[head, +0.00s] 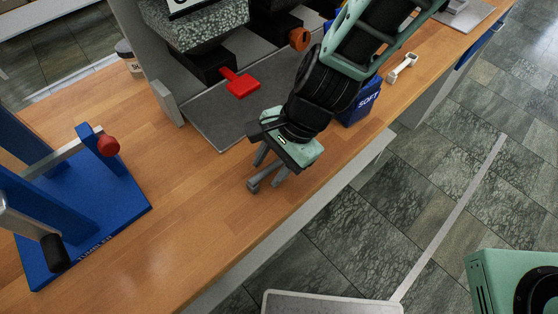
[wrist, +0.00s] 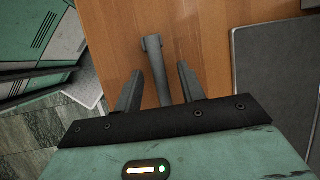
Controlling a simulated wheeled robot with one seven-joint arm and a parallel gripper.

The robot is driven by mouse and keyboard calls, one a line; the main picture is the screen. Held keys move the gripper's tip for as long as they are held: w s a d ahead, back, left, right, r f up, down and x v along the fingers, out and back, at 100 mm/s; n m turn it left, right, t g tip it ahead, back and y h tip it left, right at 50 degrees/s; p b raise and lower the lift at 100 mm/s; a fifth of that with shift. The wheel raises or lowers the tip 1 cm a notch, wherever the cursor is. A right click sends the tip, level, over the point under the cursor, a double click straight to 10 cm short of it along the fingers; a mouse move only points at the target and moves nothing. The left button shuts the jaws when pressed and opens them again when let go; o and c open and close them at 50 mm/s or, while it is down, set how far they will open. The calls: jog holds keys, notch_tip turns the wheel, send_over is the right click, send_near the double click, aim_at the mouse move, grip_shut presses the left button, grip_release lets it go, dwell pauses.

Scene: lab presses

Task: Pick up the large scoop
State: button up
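A grey bar with a rounded end (wrist: 155,70), seemingly the handle of the large scoop, stands between the fingers of my gripper (wrist: 158,88) in the wrist view. Wood shows on both sides of it, so the fingers are open around it and not pressed on it. In the head view, my gripper (head: 269,172) points down at the bench near its front edge, with the grey end (head: 253,186) at the fingertips. The rest of this piece is hidden by my gripper. A smaller pale scoop-like piece (head: 403,67) lies farther right on the bench.
A blue press (head: 120,195) with a red knob stands at left on the wooden bench (head: 190,215). A grey base plate (head: 210,122) with a red handle (head: 240,84) lies behind my gripper. A blue box (head: 362,105) is close on its right. The bench left of my gripper is clear.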

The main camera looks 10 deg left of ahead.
jog(key=shift+f, duration=0.2)
jog(key=shift+c, duration=0.3)
grip_shut()
